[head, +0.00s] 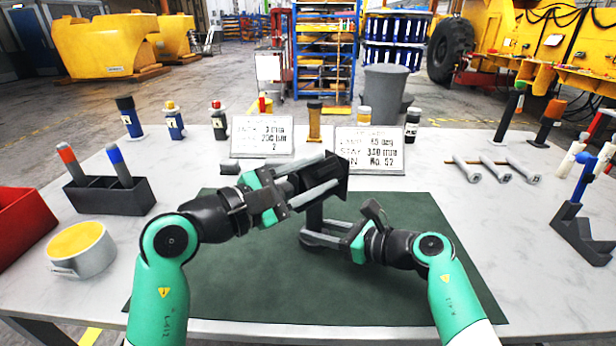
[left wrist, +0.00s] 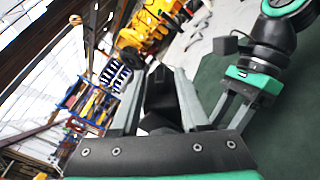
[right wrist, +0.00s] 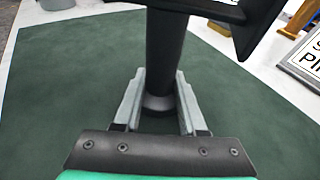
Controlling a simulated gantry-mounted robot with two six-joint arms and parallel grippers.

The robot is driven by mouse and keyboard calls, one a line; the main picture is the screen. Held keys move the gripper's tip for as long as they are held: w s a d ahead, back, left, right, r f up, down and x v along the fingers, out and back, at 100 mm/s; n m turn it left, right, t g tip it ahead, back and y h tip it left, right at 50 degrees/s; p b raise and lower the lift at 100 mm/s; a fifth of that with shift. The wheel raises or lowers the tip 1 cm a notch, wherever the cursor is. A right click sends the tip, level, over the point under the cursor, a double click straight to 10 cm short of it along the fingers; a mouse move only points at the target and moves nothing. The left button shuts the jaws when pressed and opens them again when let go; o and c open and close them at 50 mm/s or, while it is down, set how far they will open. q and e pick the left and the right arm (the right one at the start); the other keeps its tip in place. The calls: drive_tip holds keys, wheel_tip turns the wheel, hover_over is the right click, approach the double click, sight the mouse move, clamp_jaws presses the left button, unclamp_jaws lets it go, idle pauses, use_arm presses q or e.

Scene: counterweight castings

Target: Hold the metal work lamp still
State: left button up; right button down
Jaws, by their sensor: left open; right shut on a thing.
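The dark metal work lamp stands upright on the green mat (head: 240,285), with its stem (head: 315,214) below a boxy head. My right gripper (head: 308,238) is shut on the lower stem, just above the mat. In the right wrist view the stem (right wrist: 167,50) rises between my right fingers (right wrist: 160,88). My left gripper (head: 328,172) is open at the lamp's head, with its fingers on either side of it. In the left wrist view the dark lamp head (left wrist: 160,95) shows between the fingers; I cannot tell whether they touch it. The lamp's base is partly hidden.
Two lettered sign plates (head: 369,150) stand behind the mat. A dark holder (head: 110,196) with two markers and a yellow-topped cup (head: 82,249) are at the left. The mat's front is clear.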

drive_tip(key=shift+d+f, duration=0.1)
drive_tip(key=shift+f, duration=0.15)
use_arm(q)
drive_tip(key=v, duration=1.2)
use_arm(e)
drive_tip(key=c, duration=0.9)
unclamp_jaws()
drive_tip(key=o, duration=0.5)
drive_tip(key=shift+w+r, duration=0.1)
use_arm(q)
drive_tip(key=shift+w, duration=0.1)
use_arm(e)
drive_tip(key=shift+r, duration=0.1)
